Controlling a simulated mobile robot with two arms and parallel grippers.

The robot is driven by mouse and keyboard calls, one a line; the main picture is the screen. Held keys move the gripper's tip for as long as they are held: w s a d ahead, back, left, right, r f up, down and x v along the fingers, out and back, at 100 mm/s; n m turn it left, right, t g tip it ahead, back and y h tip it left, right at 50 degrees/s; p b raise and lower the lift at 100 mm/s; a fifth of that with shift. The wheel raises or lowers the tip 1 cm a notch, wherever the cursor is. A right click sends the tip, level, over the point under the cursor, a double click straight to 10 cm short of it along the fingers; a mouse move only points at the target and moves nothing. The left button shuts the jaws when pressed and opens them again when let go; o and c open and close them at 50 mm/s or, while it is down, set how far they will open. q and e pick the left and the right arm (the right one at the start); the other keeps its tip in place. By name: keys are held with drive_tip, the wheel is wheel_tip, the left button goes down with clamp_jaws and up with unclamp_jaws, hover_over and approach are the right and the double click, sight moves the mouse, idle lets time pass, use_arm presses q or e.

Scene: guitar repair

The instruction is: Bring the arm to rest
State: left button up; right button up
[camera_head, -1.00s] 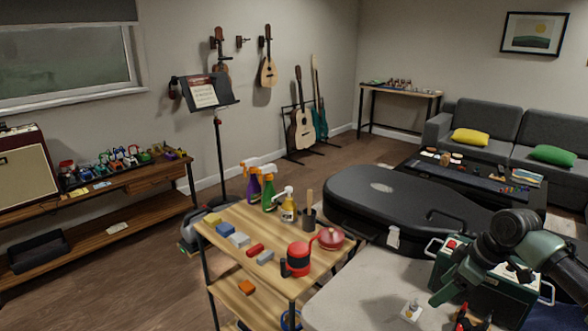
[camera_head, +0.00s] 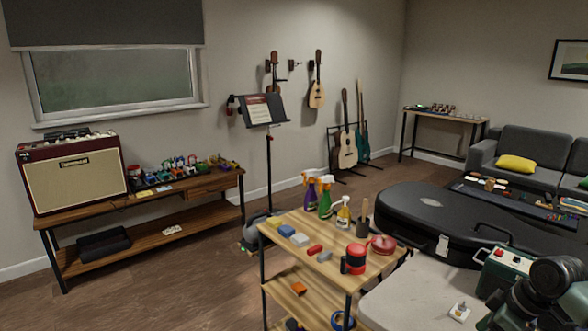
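One of my arms (camera_head: 548,290) shows at the lower right corner as dark green and black links. It is cut off by the picture's edge, and its gripper is out of view. My other arm does not show at all. Beside the visible arm is a pale work surface (camera_head: 405,297).
A wooden cart (camera_head: 300,258) holds spray bottles, coloured blocks and a red and black container (camera_head: 355,259). A black guitar case (camera_head: 440,215) lies behind the pale surface. A sideboard with an amplifier (camera_head: 75,176) stands at left. The floor (camera_head: 180,280) between sideboard and cart is clear.

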drive_tip(key=s+a+f+g, duration=0.1)
drive_tip(key=s+a+f, duration=0.55)
drive_tip(key=a, duration=0.25)
drive_tip(key=s+a+f, duration=0.5)
drive_tip(key=a+f, duration=0.3)
drive_tip(key=s+a+f+m, duration=0.1)
drive_tip(key=s+a+m, duration=0.1)
drive_tip(key=s+a, duration=0.5)
drive_tip(key=s+d+r+m+t+h, duration=0.1)
drive_tip(key=s+d+m, duration=0.1)
drive_tip(key=s, duration=0.3)
drive_tip(key=s+d+r+m+h, duration=0.1)
drive_tip(key=s+d+m+h, duration=0.15)
drive_tip(key=s, duration=0.25)
wheel_tip(320, 180, down, 27)
drive_tip(key=s+g, duration=0.1)
drive_tip(key=s, duration=0.1)
drive_tip(key=s+d+f+g+p, duration=0.1)
drive_tip(key=s+d+f, duration=0.1)
drive_tip(key=s+f, duration=1.2)
drive_tip(key=shift+s+d+y, duration=0.25)
drive_tip(key=shift+s+y, duration=0.1)
drive_tip(key=shift+s, duration=0.75)
drive_tip(key=shift+n, duration=0.25)
